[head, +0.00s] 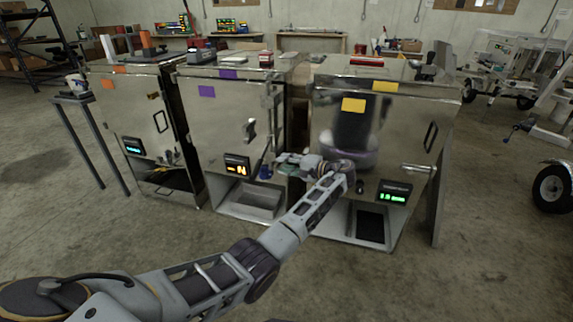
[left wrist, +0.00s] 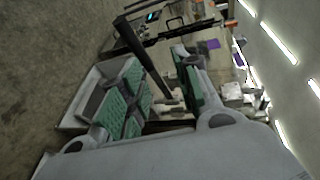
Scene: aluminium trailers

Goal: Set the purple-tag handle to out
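The purple-tag unit is the middle metal cabinet (head: 222,125), with a purple tag (head: 207,91) on its front; the tag also shows in the left wrist view (left wrist: 213,44). A thin dark lever (head: 263,158) slants down at the cabinet's lower right, beside its lit display (head: 236,168). My left gripper (head: 287,163) is at the lower right of this cabinet, close to the lever. In the left wrist view its green-padded fingers (left wrist: 160,88) are apart, and a dark bar (left wrist: 145,52) runs into the space between them. I cannot tell whether they touch it. My right gripper is out of view.
An orange-tag cabinet (head: 140,115) stands to the left and a yellow-tag cabinet (head: 385,125) to the right, close beside the middle one. An open metal tray (head: 250,200) juts out below the middle cabinet. A small side table (head: 75,98) stands at far left. The floor in front is clear.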

